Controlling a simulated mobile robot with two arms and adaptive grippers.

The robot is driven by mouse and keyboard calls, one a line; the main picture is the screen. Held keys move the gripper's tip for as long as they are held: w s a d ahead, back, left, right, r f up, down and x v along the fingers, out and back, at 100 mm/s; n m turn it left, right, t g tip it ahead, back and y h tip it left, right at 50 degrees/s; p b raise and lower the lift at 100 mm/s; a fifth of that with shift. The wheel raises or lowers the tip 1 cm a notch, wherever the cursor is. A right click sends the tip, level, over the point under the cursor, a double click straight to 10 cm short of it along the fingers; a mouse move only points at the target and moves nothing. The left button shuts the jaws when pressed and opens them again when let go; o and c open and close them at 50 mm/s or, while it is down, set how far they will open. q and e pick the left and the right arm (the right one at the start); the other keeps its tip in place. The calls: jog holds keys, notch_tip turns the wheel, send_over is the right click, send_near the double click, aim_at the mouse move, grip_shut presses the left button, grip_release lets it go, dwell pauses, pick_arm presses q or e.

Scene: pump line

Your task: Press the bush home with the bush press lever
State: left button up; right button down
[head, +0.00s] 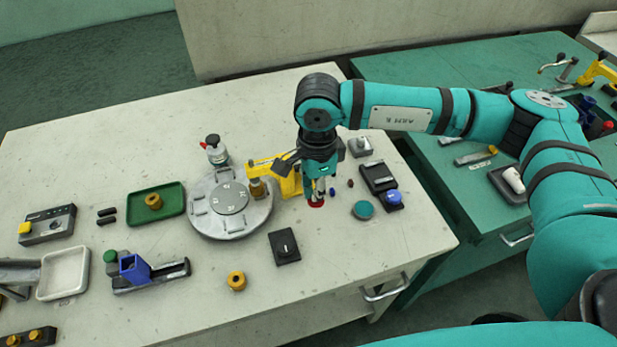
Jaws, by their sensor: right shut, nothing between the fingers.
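The yellow bush press (287,181) stands at the right edge of the round grey turntable (208,221). A brass-coloured bush (257,190) sits on the turntable under the press head; how deep it is seated I cannot tell. My right gripper (317,195) points down just right of the press, shut and with nothing between its fingers. A red round part (316,204), perhaps the lever's knob, shows right at the fingertips; whether they touch it is unclear. The lever itself is mostly hidden behind the gripper. My left gripper is not in view.
A green tray (174,192) holds a brass part. Another brass part (236,281) stands loose in front. A black plate (284,247), a teal disc (363,210) and a blue-knobbed box (393,200) lie near the gripper.

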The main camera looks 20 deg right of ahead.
jog(key=shift+f+b, duration=0.15)
jog(key=shift+b, duration=0.25)
dwell(0.8)
dwell(0.5)
jog(key=shift+r, duration=0.7)
jog(key=shift+w+r, duration=0.25)
jog(key=shift+r, duration=0.9)
notch_tip(320, 180, up, 5)
jog(key=shift+p, duration=1.25)
